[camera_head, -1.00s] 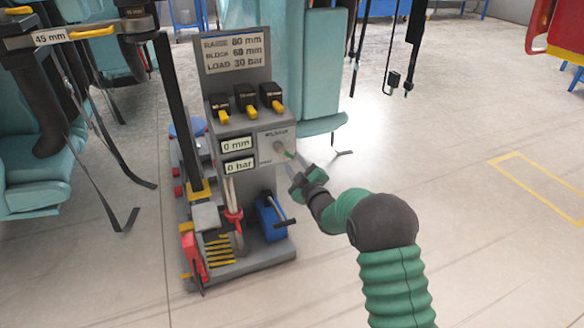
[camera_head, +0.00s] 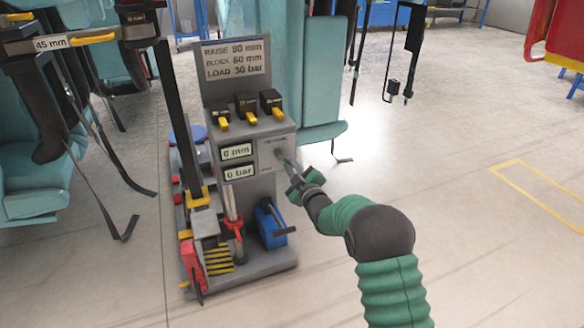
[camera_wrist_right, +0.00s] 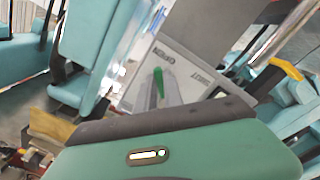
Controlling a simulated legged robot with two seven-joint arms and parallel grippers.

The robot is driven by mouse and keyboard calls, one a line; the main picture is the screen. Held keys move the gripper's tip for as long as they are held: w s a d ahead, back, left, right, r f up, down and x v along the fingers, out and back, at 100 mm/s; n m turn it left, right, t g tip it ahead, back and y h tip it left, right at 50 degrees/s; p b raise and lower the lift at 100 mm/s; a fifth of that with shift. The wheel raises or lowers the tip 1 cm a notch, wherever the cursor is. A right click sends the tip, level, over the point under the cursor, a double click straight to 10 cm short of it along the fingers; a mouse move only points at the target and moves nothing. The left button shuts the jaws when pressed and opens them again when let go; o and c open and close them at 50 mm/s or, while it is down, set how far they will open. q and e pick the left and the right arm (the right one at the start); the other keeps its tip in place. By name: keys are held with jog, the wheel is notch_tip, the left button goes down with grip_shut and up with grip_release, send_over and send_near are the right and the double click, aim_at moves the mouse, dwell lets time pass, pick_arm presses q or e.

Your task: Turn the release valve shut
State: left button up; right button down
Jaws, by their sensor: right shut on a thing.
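The release valve (camera_head: 281,154) is on the front panel of the grey jack stand, right of the displays. My right gripper (camera_head: 291,166) reaches in from the right and is shut on the valve lever. Its green body hides part of the lever in the wrist view. My left gripper is not in view.
The stand (camera_head: 272,266) carries displays reading 0 mm (camera_head: 237,152) and 0 bar (camera_head: 239,172), and black blocks with yellow tabs (camera_head: 246,107). A blue pump (camera_head: 271,227) sits low on it. Teal seats (camera_head: 30,185) hang behind and left.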

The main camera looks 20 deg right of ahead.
jog(key=shift+a+f+m, duration=0.1)
jog(key=shift+a+m, duration=0.1)
jog(key=shift+m, duration=0.1)
jog(key=a+m+p, duration=0.1)
jog(key=m+p, duration=0.1)
jog(key=m, duration=0.1)
jog(key=a+m+p, duration=0.1)
jog(key=m+p, duration=0.1)
jog(key=m, duration=0.1)
jog(key=a+f+m+p, duration=0.1)
jog(key=m+p, duration=0.1)
jog(key=m, duration=0.1)
jog(key=shift+m, duration=0.4)
jog(key=m+p, duration=0.1)
jog(key=a+m, duration=0.1)
jog(key=m, duration=0.1)
jog(key=shift+a+r+m+p, duration=0.2)
jog(key=shift+m+p, duration=0.1)
jog(key=shift+p, duration=0.05)
jog(key=shift+a+r+m+p, duration=0.15)
jog(key=shift+a+m+p, duration=0.2)
jog(key=shift+m, duration=0.6)
jog(key=shift+a+r+m+p, duration=0.15)
jog(key=shift+m+p, duration=0.3)
jog(key=shift+m, duration=0.5)
jog(key=c, duration=1.5)
grip_release()
jog(key=shift+o, duration=0.2)
